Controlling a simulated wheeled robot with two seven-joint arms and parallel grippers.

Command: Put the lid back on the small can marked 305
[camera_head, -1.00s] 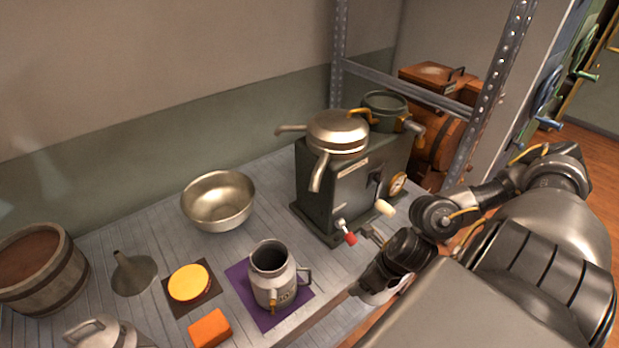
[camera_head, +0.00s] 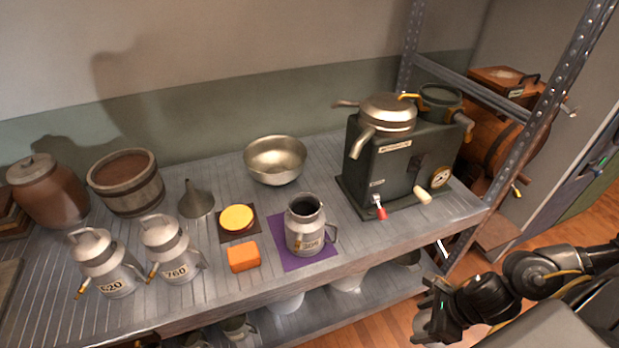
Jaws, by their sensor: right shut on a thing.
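The small can (camera_head: 306,232) is a grey metal can with a side handle, a short spout and a label that looks like 305. It stands upright and open-topped on a purple mat (camera_head: 290,261) near the bench's front edge. No loose lid shows on the bench. My right gripper (camera_head: 428,312) is at the lower right, off the front of the bench and well apart from the can. My left gripper is out of view.
An orange block (camera_head: 243,257), yellow disc (camera_head: 237,217), funnel (camera_head: 196,200) and metal bowl (camera_head: 275,160) are nearby. The dark green machine (camera_head: 400,170) stands right of the can. A shelf post (camera_head: 535,130) rises at right.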

